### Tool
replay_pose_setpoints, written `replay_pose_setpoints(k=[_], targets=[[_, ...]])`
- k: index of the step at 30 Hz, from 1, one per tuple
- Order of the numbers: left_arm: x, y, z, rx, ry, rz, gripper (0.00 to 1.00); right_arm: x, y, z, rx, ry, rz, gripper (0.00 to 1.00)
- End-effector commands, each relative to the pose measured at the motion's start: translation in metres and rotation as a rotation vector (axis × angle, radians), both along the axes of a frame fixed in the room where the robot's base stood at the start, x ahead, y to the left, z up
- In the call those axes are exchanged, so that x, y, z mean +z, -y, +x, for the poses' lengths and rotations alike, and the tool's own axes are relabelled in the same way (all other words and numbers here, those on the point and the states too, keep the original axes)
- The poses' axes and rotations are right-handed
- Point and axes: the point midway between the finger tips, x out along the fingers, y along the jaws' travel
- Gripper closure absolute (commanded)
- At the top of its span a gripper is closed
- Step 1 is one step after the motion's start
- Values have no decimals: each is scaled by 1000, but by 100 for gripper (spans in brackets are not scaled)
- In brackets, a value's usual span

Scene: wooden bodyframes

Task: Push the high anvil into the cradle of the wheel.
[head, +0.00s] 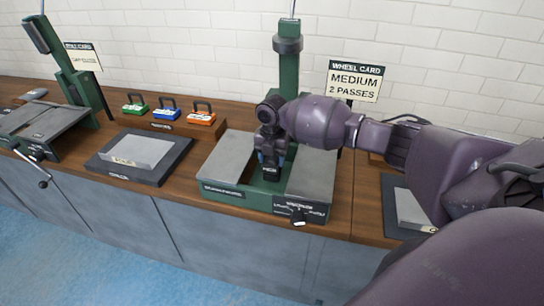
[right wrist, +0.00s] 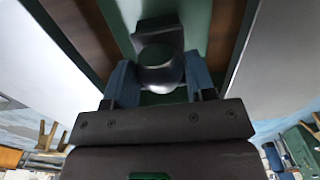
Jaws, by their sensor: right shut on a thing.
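The wheel (head: 289,75) is a green upright frame between two grey side plates, and the green channel (head: 262,188) at its foot looks like the cradle. My right gripper (head: 269,158) points down over that channel. In the right wrist view its blue fingers are shut on a dark grey rounded piece (right wrist: 160,62), which sits over the green channel. This piece may be the high anvil; no label on it can be read. I cannot tell how deep it sits in the cradle. My left gripper is not in view.
A wooden rack (head: 160,124) holds green, blue and orange handled blocks left of the wheel. A dark tray (head: 103,160) holds a grey sheet. A wheel card (head: 355,80) reads "MEDIUM 2 PASSES". Another green machine (head: 62,75) stands at far left. My right arm hides part of the bench.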

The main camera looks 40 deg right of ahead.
Motion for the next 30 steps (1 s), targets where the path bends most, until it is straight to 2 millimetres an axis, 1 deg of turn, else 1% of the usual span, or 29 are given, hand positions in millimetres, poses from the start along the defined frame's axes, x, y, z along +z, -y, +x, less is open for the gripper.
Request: replay_pose_setpoints(k=[17, 18, 22, 23, 30], targets=[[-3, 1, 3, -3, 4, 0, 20, -9, 0, 1, 0, 3, 0, 78], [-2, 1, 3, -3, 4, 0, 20, -8, 0, 1, 0, 4, 0, 43], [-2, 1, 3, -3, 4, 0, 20, -9, 0, 1, 0, 2, 1, 24], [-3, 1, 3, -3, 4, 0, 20, -9, 0, 1, 0, 2, 1, 20], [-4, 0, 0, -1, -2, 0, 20, -11, 0, -1, 0, -2, -1, 20]])
